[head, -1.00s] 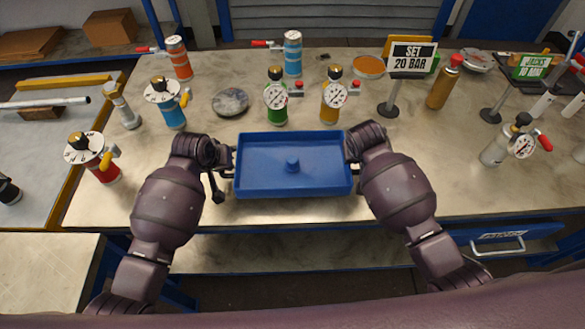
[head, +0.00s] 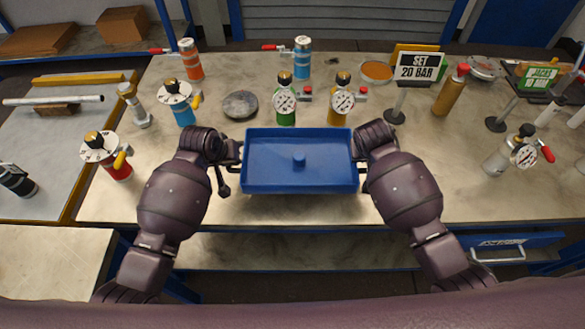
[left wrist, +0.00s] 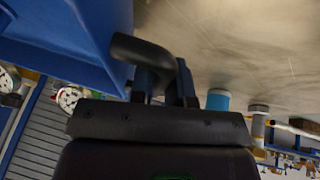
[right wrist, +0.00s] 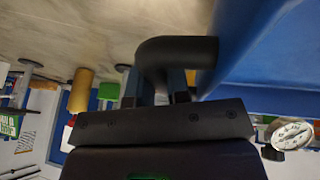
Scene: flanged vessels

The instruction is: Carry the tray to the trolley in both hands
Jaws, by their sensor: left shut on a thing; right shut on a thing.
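The blue tray (head: 270,176) is between my two arms in the head view, over the front part of the workbench. My left gripper (head: 236,155) is shut on the black handle at the tray's left end; the handle shows in the left wrist view (left wrist: 150,55). My right gripper (head: 358,158) is shut on the black handle at the right end, seen in the right wrist view (right wrist: 175,52). No trolley can be made out for certain.
Behind the tray stand a green vessel (head: 285,112) and a yellow vessel (head: 340,113) with gauges. A red vessel (head: 113,163) is at the left. A "SET 20 BAR" sign (head: 418,67) stands at the back right.

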